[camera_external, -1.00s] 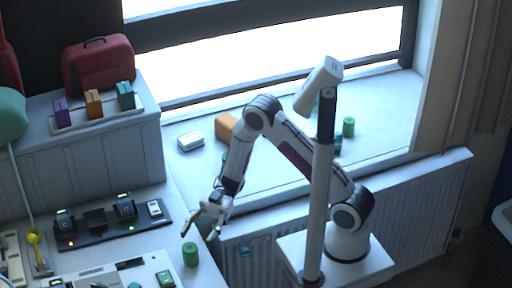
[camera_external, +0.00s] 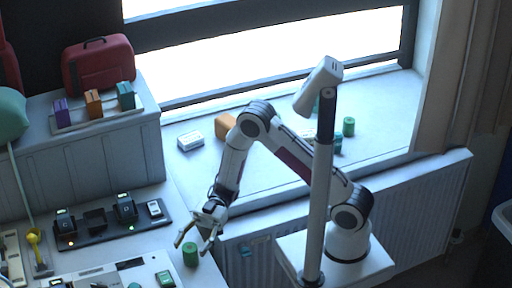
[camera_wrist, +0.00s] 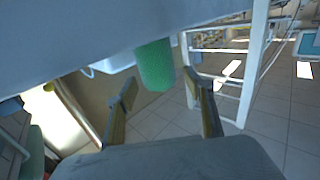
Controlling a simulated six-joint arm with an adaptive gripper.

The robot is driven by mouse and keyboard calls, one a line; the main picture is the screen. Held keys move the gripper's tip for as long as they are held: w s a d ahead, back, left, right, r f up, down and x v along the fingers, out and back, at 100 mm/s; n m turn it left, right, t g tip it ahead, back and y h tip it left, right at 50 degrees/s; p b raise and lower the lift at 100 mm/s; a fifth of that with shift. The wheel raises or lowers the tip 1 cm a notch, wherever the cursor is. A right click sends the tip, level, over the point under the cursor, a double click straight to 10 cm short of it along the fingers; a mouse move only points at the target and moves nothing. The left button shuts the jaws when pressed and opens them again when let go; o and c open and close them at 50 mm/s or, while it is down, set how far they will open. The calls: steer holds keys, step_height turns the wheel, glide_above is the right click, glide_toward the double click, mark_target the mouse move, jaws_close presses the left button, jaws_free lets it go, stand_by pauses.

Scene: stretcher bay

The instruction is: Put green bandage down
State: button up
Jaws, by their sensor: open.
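A green bandage roll (camera_external: 190,254) stands upright on the pale counter, near its right edge. In the wrist view the green bandage (camera_wrist: 155,65) stands ahead of the fingers, toward the upper middle. My gripper (camera_external: 194,244) is open, its fingers pointing down just above and beside the roll. In the wrist view the two fingers of my gripper (camera_wrist: 164,98) are spread apart with nothing between them. I cannot tell in the external view whether a finger touches the roll.
A black charger strip (camera_external: 95,232) with devices lies left of the gripper. A white panel (camera_external: 125,272) with green items is at the front. More green rolls (camera_external: 348,127), an orange block (camera_external: 225,126) and a white box (camera_external: 190,141) sit on the windowsill. A white post (camera_external: 319,210) stands before my arm.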

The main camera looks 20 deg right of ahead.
mark_target(192, 244)
steer(key=c, duration=1.3)
steer(key=shift+r, duration=0.2)
steer(key=shift+r, duration=4.85)
